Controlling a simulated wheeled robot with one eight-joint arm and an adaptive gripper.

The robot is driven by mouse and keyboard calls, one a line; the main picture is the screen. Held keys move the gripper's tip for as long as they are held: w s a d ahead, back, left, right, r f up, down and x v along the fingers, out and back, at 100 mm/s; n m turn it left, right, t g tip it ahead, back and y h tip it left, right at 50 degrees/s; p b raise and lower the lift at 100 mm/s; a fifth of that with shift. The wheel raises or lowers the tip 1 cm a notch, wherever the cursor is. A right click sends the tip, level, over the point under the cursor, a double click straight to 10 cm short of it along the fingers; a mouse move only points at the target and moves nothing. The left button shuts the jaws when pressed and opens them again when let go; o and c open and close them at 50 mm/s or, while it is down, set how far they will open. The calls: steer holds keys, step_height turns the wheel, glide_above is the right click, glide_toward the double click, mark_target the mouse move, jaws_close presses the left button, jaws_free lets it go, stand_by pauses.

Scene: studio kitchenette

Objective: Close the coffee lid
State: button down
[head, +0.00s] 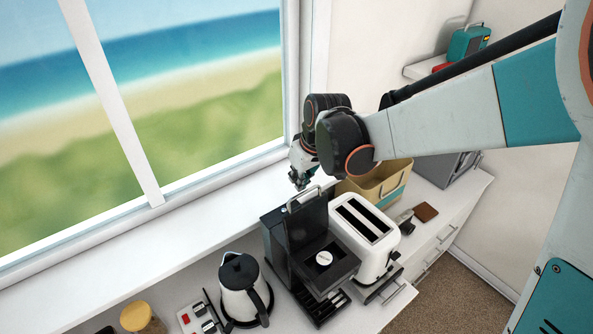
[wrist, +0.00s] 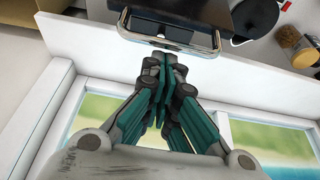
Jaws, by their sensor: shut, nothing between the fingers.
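The black coffee machine (head: 279,248) stands on the counter by the window. Its black lid (head: 308,222) is raised and stands roughly upright, with a silver handle (head: 301,200) along its top edge. My gripper (head: 299,184) is shut and empty, just above and on the window side of the handle. In the wrist view, the shut fingertips (wrist: 165,62) lie close to the silver handle (wrist: 170,44). I cannot tell whether they touch it. Part of the lid (wrist: 165,22) shows beyond the handle.
A white toaster (head: 376,255) stands close on the right of the machine. A white kettle (head: 243,299) is on its left, with a power strip (head: 199,318) and a yellow-lidded jar (head: 136,316) further left. A tan basket (head: 373,185) is behind the toaster. The windowsill is clear.

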steer(key=shift+s+d, duration=0.1)
steer(key=shift+s, duration=0.05)
steer(key=shift+s+d+r+t, duration=0.2)
steer(key=shift+s+d+t, duration=0.1)
steer(key=shift+s, duration=0.2)
steer(key=shift+s+y+b, duration=0.1)
steer(key=shift+y+b, duration=0.2)
